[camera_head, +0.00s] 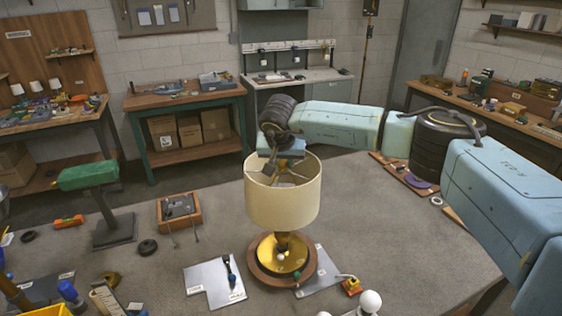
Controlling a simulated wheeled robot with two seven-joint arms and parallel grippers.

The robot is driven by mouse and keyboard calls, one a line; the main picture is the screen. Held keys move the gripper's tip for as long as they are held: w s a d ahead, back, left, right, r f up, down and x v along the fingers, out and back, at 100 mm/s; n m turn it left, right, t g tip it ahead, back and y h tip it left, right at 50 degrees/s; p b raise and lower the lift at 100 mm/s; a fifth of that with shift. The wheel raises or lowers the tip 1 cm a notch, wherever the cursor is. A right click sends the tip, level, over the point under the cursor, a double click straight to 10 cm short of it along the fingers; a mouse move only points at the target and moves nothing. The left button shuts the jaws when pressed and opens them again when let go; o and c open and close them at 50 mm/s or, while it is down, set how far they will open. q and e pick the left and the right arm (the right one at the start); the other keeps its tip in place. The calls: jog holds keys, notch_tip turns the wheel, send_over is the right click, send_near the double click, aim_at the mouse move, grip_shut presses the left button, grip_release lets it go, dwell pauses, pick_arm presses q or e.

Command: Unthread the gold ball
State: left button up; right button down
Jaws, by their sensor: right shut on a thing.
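A lamp stands upright on the grey table, with a cream shade (282,205) open at the top. Its round gold base (278,262) sits on a dark wooden rim. My right gripper (283,172) comes down from above, with its fingers at the middle of the shade's top opening. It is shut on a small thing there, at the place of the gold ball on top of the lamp. The ball itself is hidden by the fingers. Thin metal spokes show inside the shade. My left gripper is not in view.
A grey plate with a dark tool (229,269) lies left of the lamp base. White bulbs (370,301) stand at the front. A wooden tray (179,211) and a green-headed stand (88,175) are at the left. The table's right side is mostly clear.

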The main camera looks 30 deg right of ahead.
jog(key=n+y, duration=0.1)
jog(key=n, duration=0.1)
jog(key=shift+d+n+t, duration=0.15)
jog(key=shift+n+t, duration=0.15)
jog(key=shift+s+d+n+y, duration=0.15)
jog(key=shift+n+y, duration=0.45)
jog(key=shift+n, duration=0.3)
jog(key=n+y, duration=0.1)
jog(key=n, duration=0.1)
jog(key=n+y, duration=0.1)
jog(key=n, duration=0.2)
jog(key=shift+d+y, duration=0.2)
jog(key=shift+y, duration=0.1)
jog(key=c, duration=1.2)
grip_release()
jog(key=shift+c, duration=0.2)
